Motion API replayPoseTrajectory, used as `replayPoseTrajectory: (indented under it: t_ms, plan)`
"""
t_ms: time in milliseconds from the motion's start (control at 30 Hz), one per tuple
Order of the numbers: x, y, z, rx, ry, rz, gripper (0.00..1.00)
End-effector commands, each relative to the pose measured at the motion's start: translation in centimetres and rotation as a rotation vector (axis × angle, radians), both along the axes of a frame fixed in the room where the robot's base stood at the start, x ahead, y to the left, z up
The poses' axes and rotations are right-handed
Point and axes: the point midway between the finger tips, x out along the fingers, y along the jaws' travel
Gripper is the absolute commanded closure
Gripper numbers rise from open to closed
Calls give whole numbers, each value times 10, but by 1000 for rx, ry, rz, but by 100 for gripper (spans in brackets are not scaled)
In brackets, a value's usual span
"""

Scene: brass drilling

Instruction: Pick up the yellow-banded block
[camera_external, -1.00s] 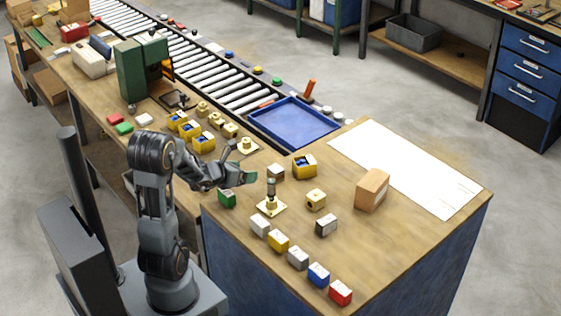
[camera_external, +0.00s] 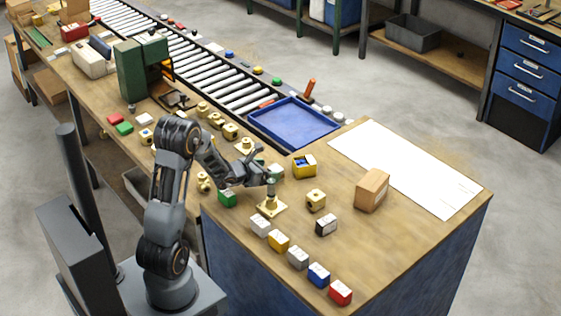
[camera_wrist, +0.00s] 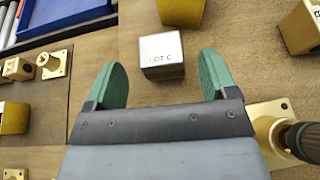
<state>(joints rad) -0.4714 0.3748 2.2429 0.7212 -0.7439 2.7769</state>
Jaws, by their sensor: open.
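A block with yellow sides and a white top (camera_external: 278,241) stands in the front row on the bench, between a white block (camera_external: 260,225) and a grey one (camera_external: 298,257). My gripper (camera_external: 267,171) is open and above the bench, up and left of that row, behind the brass post fixture (camera_external: 271,207). In the wrist view its green fingers (camera_wrist: 162,78) are apart, with a silver block marked LOT C (camera_wrist: 162,56) in the gap ahead of them. I cannot tell its height above that block. The yellow-sided block of the row does not show in the wrist view.
The brass fixture (camera_wrist: 278,130) stands close right of my gripper. A brass block (camera_external: 316,200), a dark-sided block (camera_external: 326,224) and a cardboard box (camera_external: 371,190) lie to the right. A yellow box (camera_external: 305,167) and blue tray (camera_external: 337,130) are behind. A white sheet (camera_external: 420,170) is clear.

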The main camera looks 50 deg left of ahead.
Motion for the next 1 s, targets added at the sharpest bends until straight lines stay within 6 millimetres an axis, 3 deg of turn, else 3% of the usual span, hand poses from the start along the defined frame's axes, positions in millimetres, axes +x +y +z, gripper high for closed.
replayPoseTrajectory:
  t_ms: [300, 633, 1000]
  plan:
    - [34, -2, -11, -1, 1, -1, 21]
    - [37, -2, -13, 0, 0, 0, 22]
    - [36, -2, -13, -1, 0, 0, 58]
